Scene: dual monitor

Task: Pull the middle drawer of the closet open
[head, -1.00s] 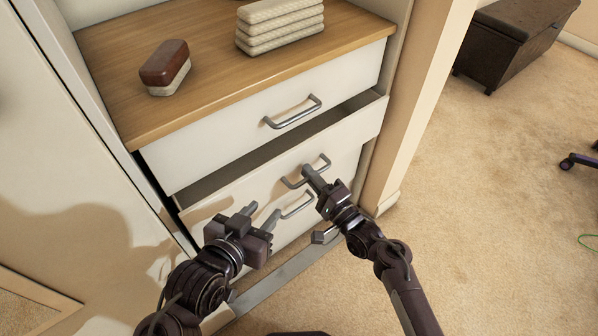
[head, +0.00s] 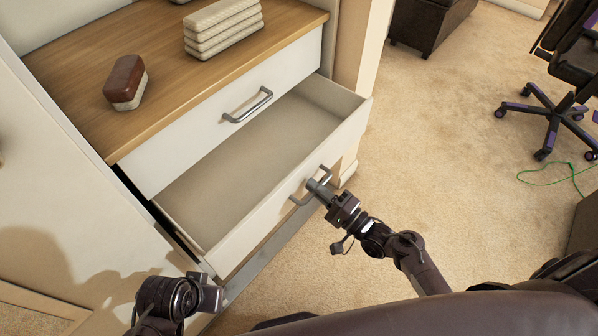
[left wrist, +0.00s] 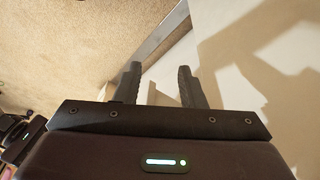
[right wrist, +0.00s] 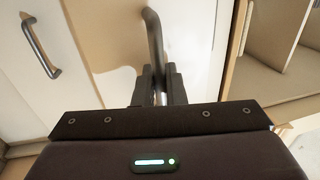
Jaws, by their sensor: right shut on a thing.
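The closet's middle drawer (head: 290,173) is pulled well out, and its empty interior shows in the head view. My right gripper (head: 318,190) is shut on the drawer's metal handle (head: 300,199). In the right wrist view the handle (right wrist: 153,35) runs down between the closed fingers (right wrist: 158,85). My left gripper (head: 208,292) is low at the left in the head view, apart from the drawer. In the left wrist view its fingers (left wrist: 160,85) stand apart with nothing between them.
The top drawer (head: 225,110) is closed. A brown and white brush (head: 125,83) and a stack of folded towels (head: 222,30) rest on the wooden top (head: 75,75). An office chair (head: 560,90) stands at the right. Open carpet (head: 440,140) lies beside the closet.

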